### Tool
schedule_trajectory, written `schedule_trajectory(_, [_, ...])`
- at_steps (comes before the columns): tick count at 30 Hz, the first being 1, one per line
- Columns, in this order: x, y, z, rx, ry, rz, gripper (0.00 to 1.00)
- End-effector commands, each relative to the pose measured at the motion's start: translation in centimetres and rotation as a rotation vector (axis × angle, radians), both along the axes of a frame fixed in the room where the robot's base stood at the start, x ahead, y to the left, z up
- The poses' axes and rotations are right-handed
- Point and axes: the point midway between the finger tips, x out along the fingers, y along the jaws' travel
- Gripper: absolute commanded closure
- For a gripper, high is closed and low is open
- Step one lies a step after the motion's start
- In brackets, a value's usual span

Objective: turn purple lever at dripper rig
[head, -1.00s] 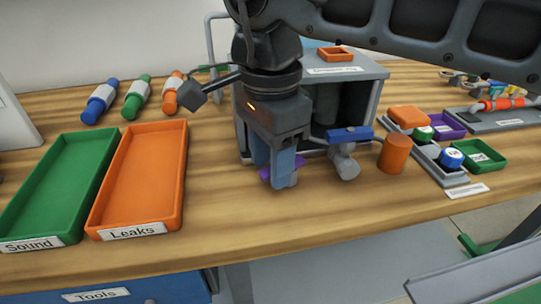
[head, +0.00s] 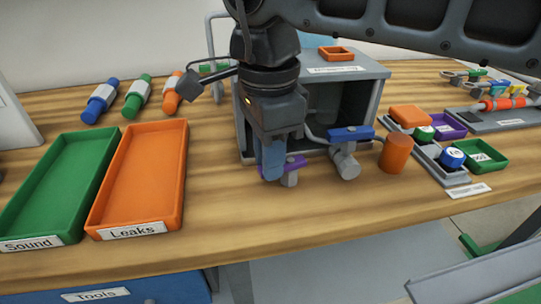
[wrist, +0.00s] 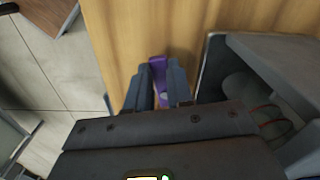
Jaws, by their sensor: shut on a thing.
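The dripper rig (head: 350,73) is a grey open-fronted box on the wooden bench. The purple lever (head: 296,162) sits low at the rig's front left, on a grey valve stub. My gripper (head: 272,172) points down there and is shut on the lever, hiding part of it. In the wrist view the purple lever (wrist: 158,75) shows between the two fingers of my gripper (wrist: 157,98). A blue lever (head: 351,133) on a second grey valve stands just to the right.
An orange cylinder (head: 395,154) stands right of the blue lever. The orange Leaks tray (head: 133,230) and green Sound tray (head: 30,243) lie to the left. Small green and purple trays sit at the right. The bench in front of the rig is bare.

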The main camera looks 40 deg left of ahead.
Motion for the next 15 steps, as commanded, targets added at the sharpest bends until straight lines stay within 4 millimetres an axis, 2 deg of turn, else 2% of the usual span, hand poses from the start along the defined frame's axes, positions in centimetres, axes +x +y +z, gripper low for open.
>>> schedule_trajectory(6, [0.41, 0.45, 0.0, -0.001, -0.002, -0.169, 1.0])
schedule_trajectory(15, [0.48, 0.54, 0.02, 0.0, -0.002, -0.203, 1.0])
